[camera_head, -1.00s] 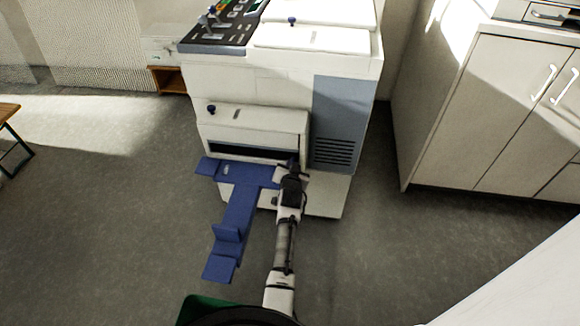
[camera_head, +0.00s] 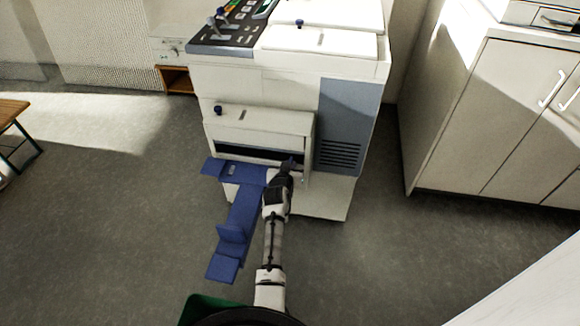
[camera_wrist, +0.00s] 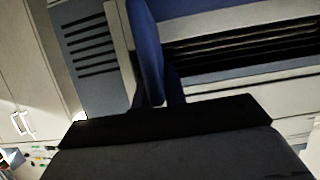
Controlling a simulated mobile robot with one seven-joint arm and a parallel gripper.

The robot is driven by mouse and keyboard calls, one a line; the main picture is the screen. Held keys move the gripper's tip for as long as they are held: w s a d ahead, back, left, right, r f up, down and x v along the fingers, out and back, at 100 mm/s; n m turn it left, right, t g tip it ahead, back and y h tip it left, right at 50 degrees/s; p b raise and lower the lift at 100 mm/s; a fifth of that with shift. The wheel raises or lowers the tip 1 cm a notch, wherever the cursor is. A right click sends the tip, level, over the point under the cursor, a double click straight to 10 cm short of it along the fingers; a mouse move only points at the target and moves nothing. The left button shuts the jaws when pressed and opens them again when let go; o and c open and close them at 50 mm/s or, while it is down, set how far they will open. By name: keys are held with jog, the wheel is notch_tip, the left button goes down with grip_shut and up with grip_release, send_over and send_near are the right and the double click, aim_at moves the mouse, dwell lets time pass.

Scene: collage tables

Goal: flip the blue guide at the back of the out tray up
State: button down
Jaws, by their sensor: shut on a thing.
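The blue out tray (camera_head: 240,212) is T-shaped and sticks out from the front of the white machine (camera_head: 262,128), below its dark slot. A short upright blue piece stands across its outer arm. My gripper (camera_head: 289,164) is at the tray's right back end, by the slot. In the wrist view, a blue guide (camera_wrist: 147,45) runs down between the dark fingers, and my gripper is shut on it. The guide's lower end is hidden by the fingers and the dark gripper body. In the head view, my gripper covers most of it.
A grey vented panel (camera_head: 343,135) is just right of my gripper. A light cabinet (camera_head: 470,120) stands further right, with grey floor between. A wooden table (camera_head: 12,112) is at the far left. The floor left of the tray is clear.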

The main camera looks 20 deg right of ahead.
jog(key=shift+w+r, duration=0.1)
jog(key=c, duration=1.4)
grip_release()
jog(key=shift+c, duration=0.2)
jog(key=b+v, duration=0.1)
jog(key=v, duration=1.3)
